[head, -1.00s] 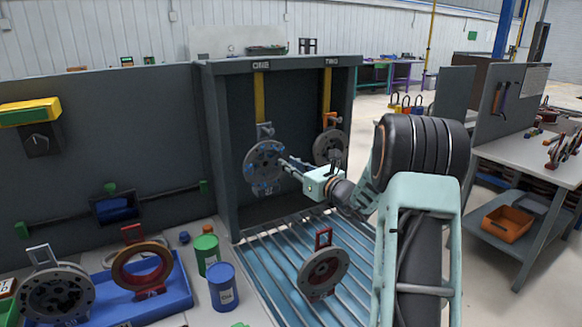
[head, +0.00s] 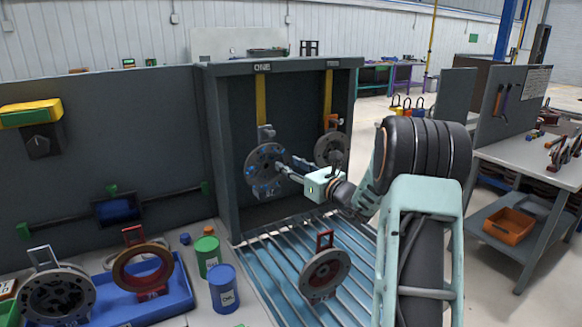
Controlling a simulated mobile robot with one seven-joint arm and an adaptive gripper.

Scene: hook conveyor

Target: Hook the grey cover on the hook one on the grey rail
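A round grey cover (head: 262,180) with a central hole and blue spots is upright below the yellow strap (head: 261,98) marked ONE. Its top meets a small grey bracket (head: 265,132) at the strap's lower end; whether its loop sits over the hook is too small to tell. The grey rail (head: 300,65) runs across the top of the dark frame. My gripper (head: 284,169) reaches in from the right, its fingers at the cover's right side, overlapping it in view. Whether the fingers grip it or are spread is unclear.
Another grey cover (head: 325,148) hangs at the second strap (head: 327,95), partly behind my arm. A dark cover with red handle (head: 326,275) stands on the slatted blue base. Lower left are a blue tray (head: 180,300), a red ring cover (head: 128,270), another grey cover (head: 50,303) and cans (head: 223,290).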

